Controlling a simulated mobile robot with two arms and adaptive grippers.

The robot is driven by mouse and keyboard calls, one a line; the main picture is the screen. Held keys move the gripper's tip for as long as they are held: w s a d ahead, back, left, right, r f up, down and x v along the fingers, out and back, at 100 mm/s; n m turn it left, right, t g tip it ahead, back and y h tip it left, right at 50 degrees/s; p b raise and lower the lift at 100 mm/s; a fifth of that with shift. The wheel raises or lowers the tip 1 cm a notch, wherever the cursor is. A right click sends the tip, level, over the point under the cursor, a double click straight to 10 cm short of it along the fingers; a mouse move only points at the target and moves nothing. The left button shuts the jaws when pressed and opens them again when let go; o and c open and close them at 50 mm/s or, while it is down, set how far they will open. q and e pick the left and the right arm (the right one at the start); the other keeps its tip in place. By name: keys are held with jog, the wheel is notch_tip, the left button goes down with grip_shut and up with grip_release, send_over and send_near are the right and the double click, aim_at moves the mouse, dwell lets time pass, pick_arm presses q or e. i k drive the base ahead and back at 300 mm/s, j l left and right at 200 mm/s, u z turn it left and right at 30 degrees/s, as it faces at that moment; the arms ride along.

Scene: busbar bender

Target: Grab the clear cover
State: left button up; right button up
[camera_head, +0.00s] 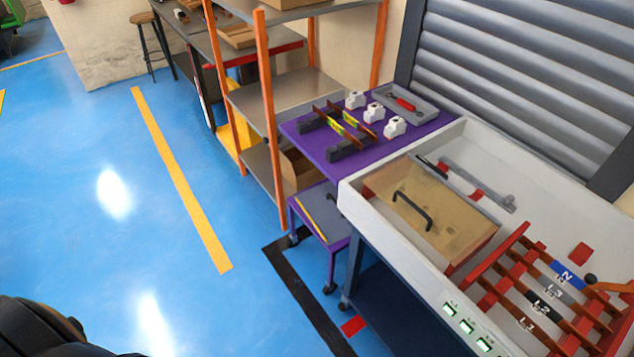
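The clear cover (456,228) is a yellowish see-through box-like panel with a black bar handle (412,210) on top. It sits in the left part of a large white open-topped enclosure (350,198) at the right of the head view. What lies under it is hard to make out. Neither of my grippers shows in the view. A dark rounded part at the bottom left corner may be my own body.
Red-brown busbars (530,312) with labels lie right of the cover, beside lit green indicators (467,327). Behind stand a purple cart (318,150) with several parts and a grey tray (412,104), and an orange-post shelf (270,100). The blue floor (100,240) at left is clear.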

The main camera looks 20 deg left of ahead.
aim_at(319, 203)
jog(key=u, duration=0.45)
jog(key=i+j, duration=0.35)
jog(key=j, duration=0.15)
jog(key=i+j, duration=0.4)
jog(key=j, duration=0.15)
